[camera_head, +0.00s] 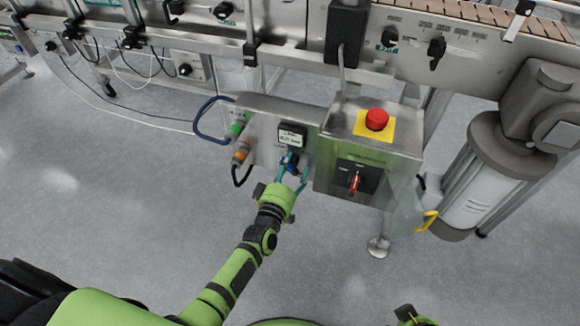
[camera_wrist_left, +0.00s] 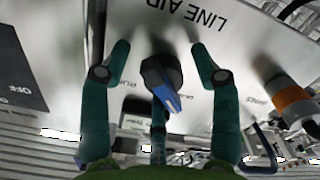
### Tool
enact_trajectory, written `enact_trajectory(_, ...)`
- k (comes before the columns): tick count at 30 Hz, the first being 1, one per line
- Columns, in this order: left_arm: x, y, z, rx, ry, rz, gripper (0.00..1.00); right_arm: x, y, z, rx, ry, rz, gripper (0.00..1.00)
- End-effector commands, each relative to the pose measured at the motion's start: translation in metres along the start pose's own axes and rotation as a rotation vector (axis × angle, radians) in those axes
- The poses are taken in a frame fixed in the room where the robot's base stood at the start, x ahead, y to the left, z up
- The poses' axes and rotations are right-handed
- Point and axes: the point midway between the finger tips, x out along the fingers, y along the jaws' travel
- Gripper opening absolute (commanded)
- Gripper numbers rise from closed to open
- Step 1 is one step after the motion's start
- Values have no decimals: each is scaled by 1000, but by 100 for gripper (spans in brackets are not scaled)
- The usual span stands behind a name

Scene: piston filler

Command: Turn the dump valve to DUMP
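The dump valve is a black knob with a blue lever (camera_wrist_left: 165,85) on a metal panel marked LINE AIR, upside down in the left wrist view. Small position labels flank it, too blurred to read surely. In the head view the valve (camera_head: 292,164) is partly hidden by my left gripper (camera_head: 293,173). In the left wrist view the gripper's teal fingers (camera_wrist_left: 160,70) are open, one on each side of the knob, with visible gaps. The lever points toward the gripper's palm. Of my right arm, only a green and black end part (camera_head: 415,317) shows at the bottom edge; no fingers show.
A small gauge display (camera_head: 292,136) sits just above the valve. To its right is a box with a red emergency button (camera_head: 376,119) and a red rotary switch (camera_head: 354,183). Hose fittings (camera_head: 238,155) with a blue loop are on the left. A conveyor runs above.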

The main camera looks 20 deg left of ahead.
Motion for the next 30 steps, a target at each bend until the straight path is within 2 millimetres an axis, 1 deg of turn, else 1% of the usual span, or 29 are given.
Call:
enact_trajectory(5,1,1,-3,1,7,3,62,0,-1,0,-1,1,-2,40)
enact_trajectory(8,-5,1,-3,1,7,2,62,0,-1,0,-1,1,-2,40)
enact_trajectory(11,-18,0,-3,1,7,2,62,-1,-1,0,-1,0,-2,40)
enact_trajectory(18,-69,0,-2,2,3,1,62,-1,0,0,0,-1,-1,40)
enact_trajectory(22,-94,0,-1,2,3,1,62,-1,0,0,0,-1,-1,40)
enact_trajectory(24,-104,0,-1,2,2,1,62,-1,0,0,0,-1,-1,40)
enact_trajectory(27,-114,1,-1,1,2,2,62,-1,0,0,0,-1,0,40)
enact_trajectory(30,-118,1,-1,1,3,3,62,-1,0,0,0,-1,0,40)
